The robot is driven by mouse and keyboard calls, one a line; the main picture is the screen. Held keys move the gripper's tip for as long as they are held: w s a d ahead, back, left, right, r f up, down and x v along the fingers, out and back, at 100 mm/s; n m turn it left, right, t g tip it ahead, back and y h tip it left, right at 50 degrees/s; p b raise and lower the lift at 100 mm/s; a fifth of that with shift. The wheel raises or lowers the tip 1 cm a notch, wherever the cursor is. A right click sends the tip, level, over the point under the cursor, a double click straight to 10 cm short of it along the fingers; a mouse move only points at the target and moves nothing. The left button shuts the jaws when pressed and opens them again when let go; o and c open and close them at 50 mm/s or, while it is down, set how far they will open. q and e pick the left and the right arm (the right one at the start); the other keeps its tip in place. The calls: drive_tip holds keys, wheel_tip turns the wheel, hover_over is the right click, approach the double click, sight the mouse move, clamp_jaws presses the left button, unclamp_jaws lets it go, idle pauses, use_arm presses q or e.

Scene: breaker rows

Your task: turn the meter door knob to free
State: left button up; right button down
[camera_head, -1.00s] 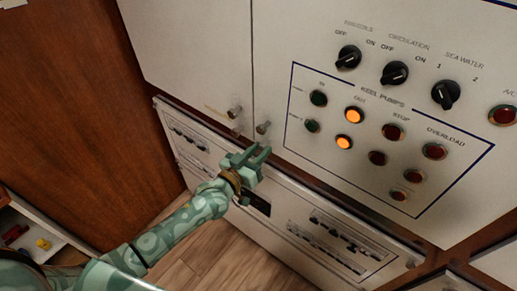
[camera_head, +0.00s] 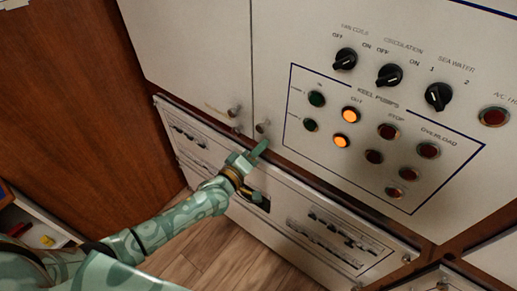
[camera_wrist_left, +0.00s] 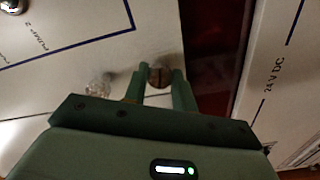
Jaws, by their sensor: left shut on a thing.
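My left gripper (camera_head: 250,157) reaches up to the lower edge of the white upper cabinet, just below a small round metal knob (camera_head: 262,127). In the left wrist view its two green fingers (camera_wrist_left: 159,86) are shut on a round, slotted brownish knob (camera_wrist_left: 160,75) near the panel's edge. In that view a shiny knob (camera_wrist_left: 98,85) stands to the left, apart from the fingers. In the head view the fingers hide what they hold. I cannot read any label for the gripped knob. My right gripper is not in view.
Another small knob (camera_head: 233,111) sits on the neighbouring door (camera_head: 190,50). The keel pumps panel (camera_head: 350,185) with lit buttons and black rotary switches is to the right. The breaker panel (camera_head: 235,215) lies below. A brown wooden wall (camera_head: 70,100) stands at the left.

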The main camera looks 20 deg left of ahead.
use_arm(q)
drive_tip(key=shift+n, duration=1.2)
drive_tip(key=o, duration=1)
drive_tip(key=shift+s+a, duration=0.1)
drive_tip(key=p+v, duration=0.1)
drive_tip(key=v, duration=1.5)
